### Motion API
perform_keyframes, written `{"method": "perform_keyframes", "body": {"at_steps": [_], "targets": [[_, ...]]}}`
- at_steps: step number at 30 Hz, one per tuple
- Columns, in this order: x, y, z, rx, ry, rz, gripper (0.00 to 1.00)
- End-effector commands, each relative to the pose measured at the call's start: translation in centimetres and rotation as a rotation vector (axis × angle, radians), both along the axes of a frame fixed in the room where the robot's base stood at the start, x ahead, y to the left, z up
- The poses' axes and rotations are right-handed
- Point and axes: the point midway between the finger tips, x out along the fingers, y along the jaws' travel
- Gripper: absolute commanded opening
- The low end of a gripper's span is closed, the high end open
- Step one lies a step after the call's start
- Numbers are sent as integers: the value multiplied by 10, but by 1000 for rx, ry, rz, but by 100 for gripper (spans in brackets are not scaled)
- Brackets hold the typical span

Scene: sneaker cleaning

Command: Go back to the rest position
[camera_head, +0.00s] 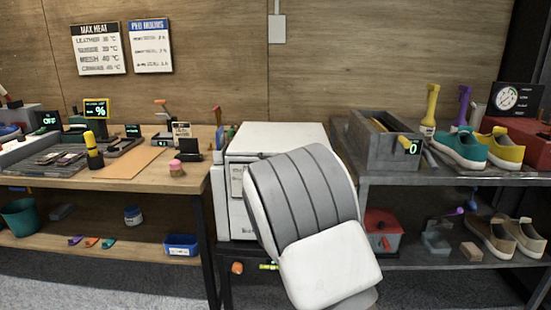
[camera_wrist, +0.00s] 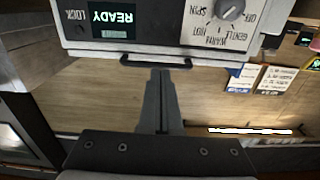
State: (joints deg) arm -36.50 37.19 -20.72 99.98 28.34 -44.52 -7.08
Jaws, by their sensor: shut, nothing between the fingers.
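My gripper (camera_wrist: 160,76) shows in the wrist view, with its two fingers shut together and nothing between them. Its tips point at the dark handle (camera_wrist: 156,61) on the front of a machine (camera_wrist: 155,48), close to it; I cannot tell whether they touch. The machine's panel appears upside down, with a lit READY display (camera_wrist: 113,20) and a dial (camera_wrist: 230,9). In the head view, my white and grey arm covers the gripper and much of the white machine (camera_head: 275,140).
A wooden bench (camera_head: 120,182) with tools stands left. A metal table (camera_head: 450,177) stands right, bearing a grey bin (camera_head: 385,150), a teal sneaker (camera_head: 460,148) and a yellow sneaker (camera_head: 503,148). Beige shoes (camera_head: 505,236) and a red box (camera_head: 382,230) are on its lower shelf.

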Motion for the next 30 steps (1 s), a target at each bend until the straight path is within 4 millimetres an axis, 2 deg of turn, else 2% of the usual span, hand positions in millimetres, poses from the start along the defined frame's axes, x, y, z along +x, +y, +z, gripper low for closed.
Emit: {"method": "perform_keyframes", "body": {"at_steps": [3, 6, 11, 14, 17, 23, 30], "targets": [[-8, 0, -10, -1, 2, 1, 0], [-12, -1, -11, 3, 4, 0, 0], [-21, -18, 0, 34, 68, 2, 0], [-35, -36, 11, 69, 150, 11, 0], [-55, -53, 23, 101, 239, 27, 0], [-111, -81, 40, 138, 408, 68, 0], [-196, -110, 52, 143, 594, 109, 0]]}}
